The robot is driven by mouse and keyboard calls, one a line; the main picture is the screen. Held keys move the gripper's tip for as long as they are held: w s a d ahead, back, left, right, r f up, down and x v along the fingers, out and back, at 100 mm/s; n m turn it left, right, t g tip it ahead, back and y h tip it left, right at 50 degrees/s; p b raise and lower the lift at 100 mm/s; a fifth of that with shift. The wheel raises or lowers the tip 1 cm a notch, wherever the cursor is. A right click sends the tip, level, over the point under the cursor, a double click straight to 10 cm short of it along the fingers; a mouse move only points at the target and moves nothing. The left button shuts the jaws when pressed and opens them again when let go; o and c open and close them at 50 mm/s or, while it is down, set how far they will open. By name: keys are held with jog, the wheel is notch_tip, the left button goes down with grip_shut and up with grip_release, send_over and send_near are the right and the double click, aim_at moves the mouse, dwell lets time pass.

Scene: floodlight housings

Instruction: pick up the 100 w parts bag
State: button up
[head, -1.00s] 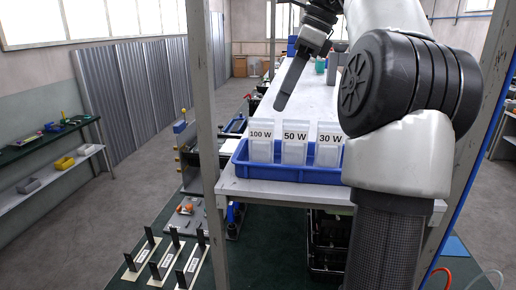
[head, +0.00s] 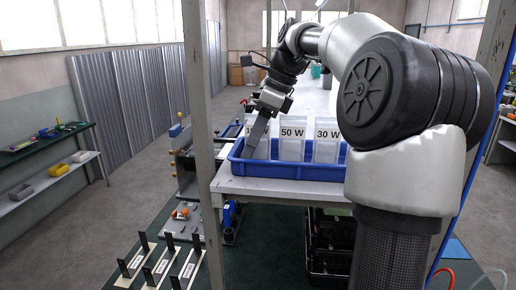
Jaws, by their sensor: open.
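The 100 W parts bag (head: 248,120) is a white bag with a printed label, standing upright at the left end of the blue tray (head: 300,173). My gripper (head: 251,151) points down at this bag and covers most of its front and label. Its jaws are open, though their gap is seen nearly edge-on. Whether the fingers touch the bag or are around it cannot be told. The 50 W bag (head: 292,146) and the 30 W bag (head: 327,147) stand to its right in the same tray.
The tray sits at the near end of a light table (head: 270,188). A grey upright post (head: 197,110) stands close to its left. Black brackets on pale plates (head: 158,268) lie on the floor mat at lower left. My arm fills the right side.

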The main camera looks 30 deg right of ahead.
jog(key=shift+f, duration=0.1)
grip_shut()
